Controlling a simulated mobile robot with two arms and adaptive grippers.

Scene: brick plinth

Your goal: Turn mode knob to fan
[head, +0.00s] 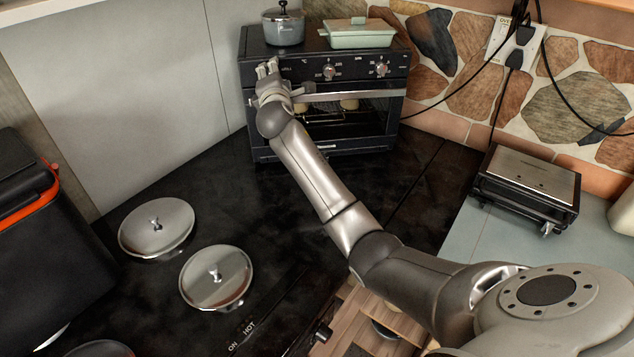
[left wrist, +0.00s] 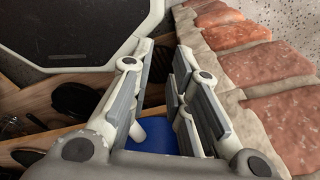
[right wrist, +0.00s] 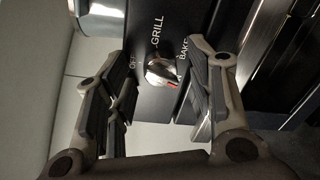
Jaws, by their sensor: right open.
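The mode knob (right wrist: 160,70) is silver with a red mark, on the oven's black front panel in the right wrist view. OFF, GRILL and BAKE are printed around it; another label is partly hidden by a finger. The red mark faces the lower right of that picture. My right gripper (right wrist: 158,62) is open, its fingertips on either side of the knob; contact cannot be told. In the head view the right gripper (head: 267,68) covers the left end of the panel of the toaster oven (head: 325,147). My left gripper (left wrist: 164,48) is open and empty in the left wrist view.
Two more knobs (head: 329,72) sit on the oven panel. A grey pot (head: 284,28) and a green lidded dish (head: 361,40) stand on the oven. Pan lids (head: 156,228) lie on the dark hob. A grill press (head: 528,182) stands at right, a black box (head: 45,250) at left.

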